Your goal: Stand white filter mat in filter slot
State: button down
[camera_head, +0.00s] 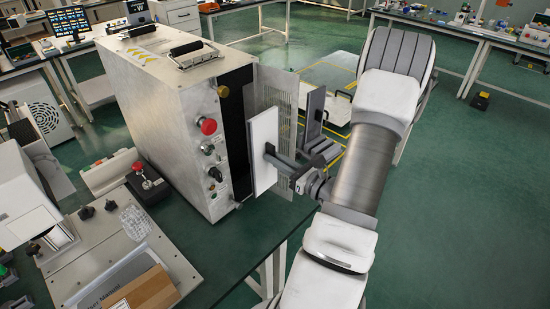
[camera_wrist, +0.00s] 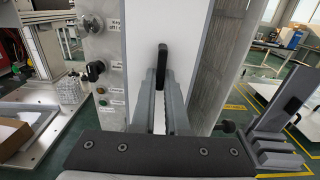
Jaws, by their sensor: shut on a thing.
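The white filter mat (camera_head: 263,150) is an upright flat white panel. In the wrist view the mat (camera_wrist: 190,50) fills the middle, with a dark handle (camera_wrist: 162,56) on its near face. My gripper (camera_head: 272,156) is shut on it at this handle; in the wrist view both fingers (camera_wrist: 162,82) close around the handle. The filter slot (camera_head: 237,125) is the tall dark opening in the front of the metal cabinet (camera_head: 165,130). The mat stands in front of the slot's right side and hides part of it. I cannot tell whether its far edge has entered.
A perforated door panel (camera_head: 289,95) stands open close on the mat's right; it also shows in the wrist view (camera_wrist: 237,60). A red button (camera_head: 208,126) and knobs sit left of the slot. A cluttered bench (camera_head: 200,285) lies at front left. Open green floor is at right.

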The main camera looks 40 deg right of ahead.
jog(key=shift+w+a+b, duration=0.15)
jog(key=shift+w+b, duration=0.05)
jog(key=shift+w, duration=1.95)
jog(key=shift+w+a+b, duration=0.2)
jog(key=shift+w, duration=1.95)
jog(key=shift+w+a+b, duration=0.15)
jog(key=shift+w+b, duration=0.05)
jog(key=shift+w, duration=1.95)
jog(key=shift+f+b, duration=1.05)
jog(key=c, duration=0.8)
grip_release()
jog(key=shift+c, duration=0.2)
jog(key=s, duration=0.8)
jog(key=shift+d, duration=0.35)
